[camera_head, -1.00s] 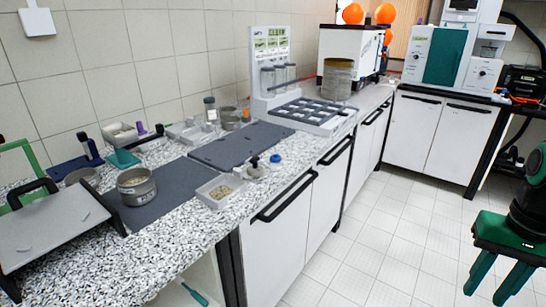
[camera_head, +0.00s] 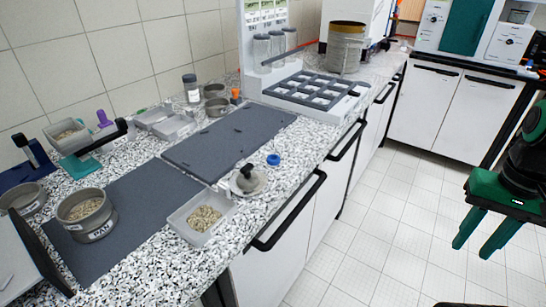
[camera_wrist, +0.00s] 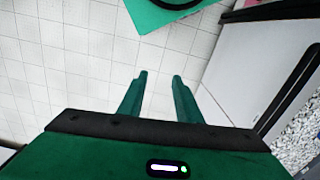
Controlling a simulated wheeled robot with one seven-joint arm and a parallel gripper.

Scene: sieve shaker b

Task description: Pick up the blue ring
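The small blue ring (camera_head: 273,159) lies on the speckled counter near its front edge, just right of a round metal lid with a black knob (camera_head: 248,179). My green gripper (camera_head: 475,244) hangs over the floor at the right of the head view, well away from the counter and the ring. Its two fingers are apart with nothing between them, as the wrist view (camera_wrist: 160,78) also shows. The ring does not show in the wrist view.
A tray of grains (camera_head: 187,222) stands left of the lid. A dark mat (camera_head: 225,142) lies behind the ring, and a white rack (camera_head: 345,106) stands farther right. Cabinet handles (camera_head: 290,212) stick out below the counter edge. The tiled floor before it is clear.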

